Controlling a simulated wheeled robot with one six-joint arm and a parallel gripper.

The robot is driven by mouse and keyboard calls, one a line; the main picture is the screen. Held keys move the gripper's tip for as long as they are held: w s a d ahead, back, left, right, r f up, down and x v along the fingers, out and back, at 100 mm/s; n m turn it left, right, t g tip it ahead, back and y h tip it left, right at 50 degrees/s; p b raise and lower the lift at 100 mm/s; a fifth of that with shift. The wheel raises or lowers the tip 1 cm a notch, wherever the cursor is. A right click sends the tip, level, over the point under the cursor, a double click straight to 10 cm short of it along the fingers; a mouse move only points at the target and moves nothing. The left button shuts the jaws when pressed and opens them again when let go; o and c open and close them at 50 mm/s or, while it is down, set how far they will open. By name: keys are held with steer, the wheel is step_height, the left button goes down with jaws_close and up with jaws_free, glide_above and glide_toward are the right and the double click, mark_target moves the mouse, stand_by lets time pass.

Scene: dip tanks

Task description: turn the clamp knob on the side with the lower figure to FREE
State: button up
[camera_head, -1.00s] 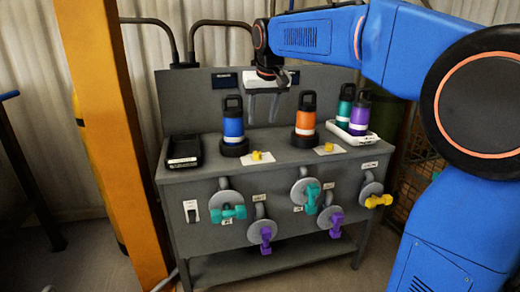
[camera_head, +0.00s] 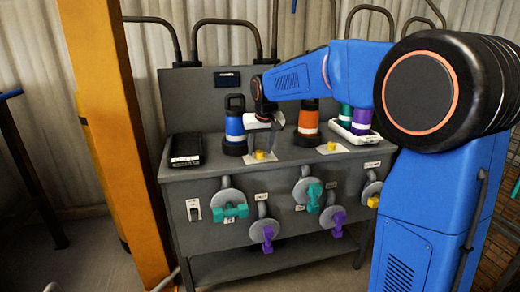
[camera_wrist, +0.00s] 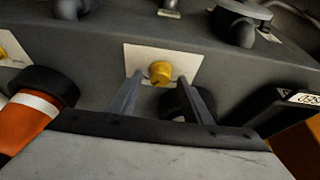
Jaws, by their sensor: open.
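Two yellow clamp knobs sit on white plates on the bench top. The left one (camera_head: 260,155) is in front of the blue bottle (camera_head: 234,124); the right one (camera_head: 331,146) is in front of the orange bottle (camera_head: 308,121). My gripper (camera_head: 264,142) is open and points down above the left knob. In the wrist view this knob (camera_wrist: 160,72) appears between the open fingers (camera_wrist: 160,77), with no grip on it visible. The dark display (camera_head: 227,79) on the back panel has tiny text that I cannot read. My arm hides the other display. Plate markings are unreadable.
A black tray (camera_head: 185,149) stands at the left of the bench (camera_head: 215,178). Teal and purple bottles (camera_head: 361,119) stand in a white tray at the right. Several coloured valve handles, such as the teal one (camera_head: 231,212), stick out of the bench front.

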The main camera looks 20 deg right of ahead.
steer(key=shift+f, duration=0.2)
steer(key=c, duration=1.1)
